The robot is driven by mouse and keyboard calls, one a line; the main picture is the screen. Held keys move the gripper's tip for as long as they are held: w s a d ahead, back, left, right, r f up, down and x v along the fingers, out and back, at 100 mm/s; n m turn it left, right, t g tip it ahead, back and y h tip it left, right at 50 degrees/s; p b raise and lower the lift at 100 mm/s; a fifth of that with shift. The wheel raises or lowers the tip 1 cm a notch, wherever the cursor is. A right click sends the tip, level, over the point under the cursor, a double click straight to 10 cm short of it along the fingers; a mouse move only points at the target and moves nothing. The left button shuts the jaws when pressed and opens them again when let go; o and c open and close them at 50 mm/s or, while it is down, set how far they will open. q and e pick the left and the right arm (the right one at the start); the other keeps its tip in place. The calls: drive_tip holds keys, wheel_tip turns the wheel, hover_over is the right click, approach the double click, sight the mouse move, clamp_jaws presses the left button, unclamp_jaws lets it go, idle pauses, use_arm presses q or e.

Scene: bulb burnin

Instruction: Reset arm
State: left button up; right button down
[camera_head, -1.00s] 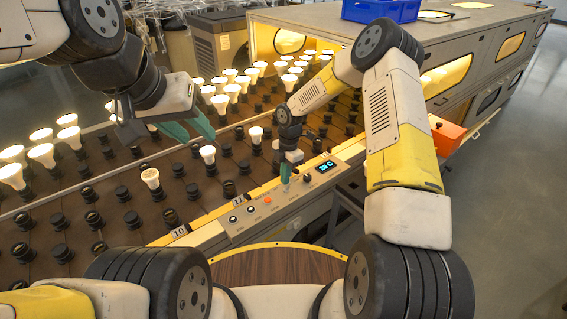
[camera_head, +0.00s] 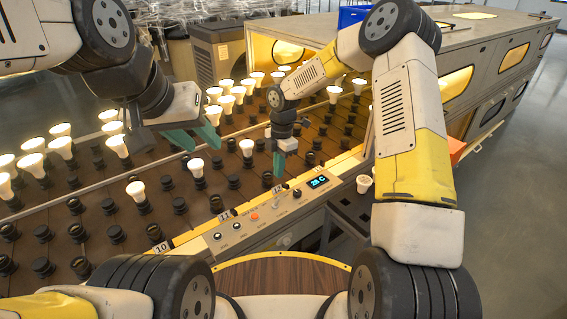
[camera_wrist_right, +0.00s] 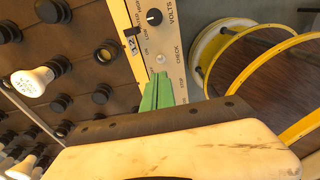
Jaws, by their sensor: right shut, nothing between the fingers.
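My right gripper (camera_head: 279,172) is shut and empty, with its green fingers pointing down just above the control panel (camera_head: 233,237). In the right wrist view its fingers (camera_wrist_right: 159,84) lie together over the panel (camera_wrist_right: 150,40), with their tips close to a small silver switch (camera_wrist_right: 161,58) beside the word CHECK. I cannot tell whether they touch it. A black VOLTS knob (camera_wrist_right: 154,17) is above that. My left gripper (camera_head: 199,143) is open and empty, above the bulb deck, its two green fingers apart.
The brown deck (camera_head: 110,225) carries many black sockets, several with lit bulbs (camera_head: 136,192). The panel has a lit display (camera_head: 319,182) and an orange button (camera_head: 254,217). A long grey cabinet (camera_head: 330,40) stands behind. A white cup (camera_head: 364,183) is right of the panel.

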drive_tip(key=shift+d+r, duration=0.1)
drive_tip(key=shift+r, duration=0.35)
drive_tip(key=s+d+r+m+t, duration=0.1)
drive_tip(key=s+d+r+m, duration=0.25)
drive_tip(key=r, duration=0.35)
drive_tip(key=s+d+r+m+t, duration=0.1)
drive_tip(key=s+d+r+m, duration=0.25)
drive_tip(key=r, duration=0.25)
drive_tip(key=s+d+r+m+t, duration=0.1)
drive_tip(key=s+d+r+m, duration=0.2)
drive_tip(key=r, duration=0.4)
drive_tip(key=s+d+r+m+t, duration=0.2)
drive_tip(key=s+r+m, duration=0.2)
drive_tip(key=s+m, duration=0.3)
drive_tip(key=s+d+r+m+t+y, duration=0.1)
drive_tip(key=s+d+r+m, duration=0.2)
drive_tip(key=s+m, duration=0.4)
drive_tip(key=s, duration=0.2)
drive_tip(key=shift+s+r+m+t, duration=0.3)
drive_tip(key=shift+r+t, duration=0.1)
